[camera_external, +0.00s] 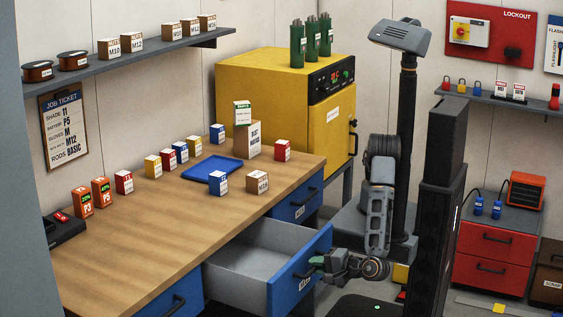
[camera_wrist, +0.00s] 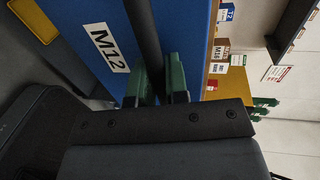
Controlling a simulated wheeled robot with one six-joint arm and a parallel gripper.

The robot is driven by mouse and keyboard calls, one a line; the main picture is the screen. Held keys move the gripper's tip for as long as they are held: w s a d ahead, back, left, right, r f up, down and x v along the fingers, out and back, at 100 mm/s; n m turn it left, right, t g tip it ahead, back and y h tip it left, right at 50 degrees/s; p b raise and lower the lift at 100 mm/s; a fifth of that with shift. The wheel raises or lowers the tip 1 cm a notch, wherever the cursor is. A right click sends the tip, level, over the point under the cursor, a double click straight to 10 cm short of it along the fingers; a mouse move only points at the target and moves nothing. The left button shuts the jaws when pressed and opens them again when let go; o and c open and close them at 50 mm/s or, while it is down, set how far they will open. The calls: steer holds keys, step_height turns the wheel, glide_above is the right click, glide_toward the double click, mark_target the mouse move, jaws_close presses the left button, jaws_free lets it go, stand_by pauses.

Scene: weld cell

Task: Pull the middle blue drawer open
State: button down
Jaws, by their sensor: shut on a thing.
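The middle blue drawer (camera_external: 289,284) stands well out from the workbench, and its grey inside (camera_external: 250,255) shows empty. Its front also shows in the wrist view (camera_wrist: 100,70), with a white M12 label (camera_wrist: 108,48). My gripper (camera_external: 318,264) is at the outer face of this drawer. In the wrist view its green fingers (camera_wrist: 161,88) are shut on the dark bar handle (camera_wrist: 142,35), one on each side. In the external view the handle is mostly hidden by my gripper.
Other blue drawers are shut to the left (camera_external: 172,300) and right (camera_external: 298,205). The wooden benchtop (camera_external: 130,240) holds small boxes and a blue tray (camera_external: 212,169). A yellow oven (camera_external: 260,85) stands behind, and a red drawer cabinet (camera_external: 490,250) is at the right.

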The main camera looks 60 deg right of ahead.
steer(key=f+v, duration=0.1)
steer(key=v, duration=0.6)
steer(key=shift+s+f, duration=0.25)
steer(key=shift+s, duration=0.2)
steer(key=c, duration=1.1)
jaws_free()
steer(key=shift+c, duration=0.2)
steer(key=b+v, duration=0.1)
steer(key=v, duration=1.2)
steer(key=shift+s+b, duration=0.3)
steer(key=shift+s, duration=0.05)
